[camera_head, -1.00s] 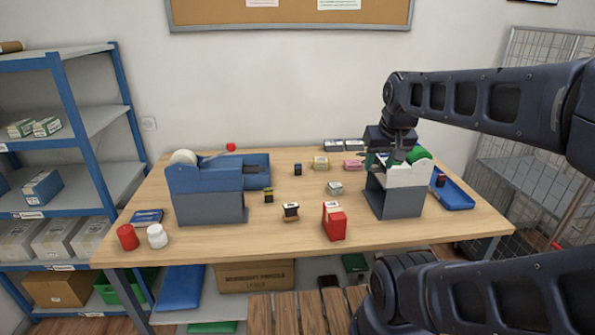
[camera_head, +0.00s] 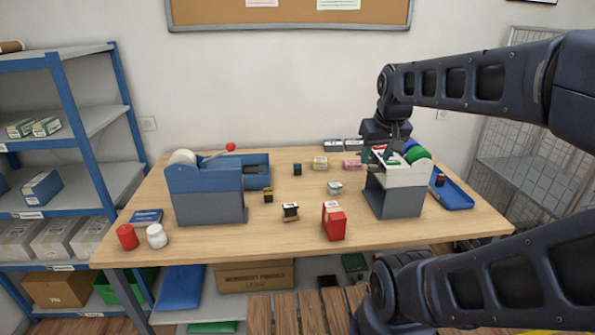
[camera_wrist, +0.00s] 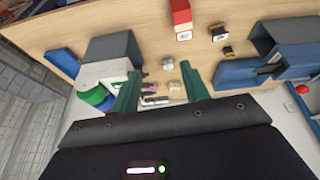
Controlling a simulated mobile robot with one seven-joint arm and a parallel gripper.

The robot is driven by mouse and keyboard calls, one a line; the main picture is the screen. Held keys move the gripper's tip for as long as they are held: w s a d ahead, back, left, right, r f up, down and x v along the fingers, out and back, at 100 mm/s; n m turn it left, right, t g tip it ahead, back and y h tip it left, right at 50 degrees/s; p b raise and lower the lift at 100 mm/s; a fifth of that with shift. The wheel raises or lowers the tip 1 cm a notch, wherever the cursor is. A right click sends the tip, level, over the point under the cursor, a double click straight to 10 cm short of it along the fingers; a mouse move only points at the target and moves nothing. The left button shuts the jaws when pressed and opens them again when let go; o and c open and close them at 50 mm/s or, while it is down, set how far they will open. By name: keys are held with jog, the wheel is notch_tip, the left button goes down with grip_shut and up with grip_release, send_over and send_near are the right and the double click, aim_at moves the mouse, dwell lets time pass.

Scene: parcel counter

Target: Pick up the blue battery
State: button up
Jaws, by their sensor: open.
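A small dark blue block (camera_head: 297,169), which looks like the blue battery, stands on the counter (camera_head: 310,245) behind the middle, left of a yellowish box (camera_head: 320,163). I cannot pick it out in the wrist view, where a finger may cover it. My gripper (camera_head: 381,158) is at the right, well to the right of the blue block, in front of or above the grey and white stand (camera_head: 398,192). In the wrist view its two teal fingers are spread apart with nothing held between them (camera_wrist: 160,72).
A blue tape dispenser (camera_head: 208,190) stands left of the block. A yellow-black item (camera_head: 268,196), a black-white item (camera_head: 290,210), a silvery item (camera_head: 335,187) and a red box (camera_head: 333,221) lie nearer. A pink item (camera_head: 353,165) and blue tray (camera_head: 452,194) are right.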

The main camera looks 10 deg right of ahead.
jog(key=w+a+r+n+g, duration=0.1)
jog(key=w+n, duration=0.2)
jog(key=w, duration=0.5)
jog(key=w+a+r+n, duration=0.1)
jog(key=w+a+n, duration=0.1)
jog(key=w, duration=0.5)
jog(key=n+g+h, duration=0.2)
jog(key=n+g, duration=0.1)
jog(key=n, duration=1)
send_over(298, 174)
jog(key=a, duration=0.2)
jog(key=f, duration=2.2)
jog(key=shift+w+d+f, duration=0.15)
jog(key=shift+d+f, duration=0.05)
jog(key=shift+w+a+f, duration=0.1)
jog(key=shift+w+f, duration=0.05)
jog(key=shift+f, duration=0.25)
jog(key=f, duration=0.3)
jog(key=d+f, duration=0.1)
jog(key=f, duration=0.3)
jog(key=d+f, duration=0.1)
jog(key=f, duration=0.2)
jog(key=shift+w+f, duration=0.15)
jog(key=shift+w, duration=0.1)
jog(key=c, duration=1)
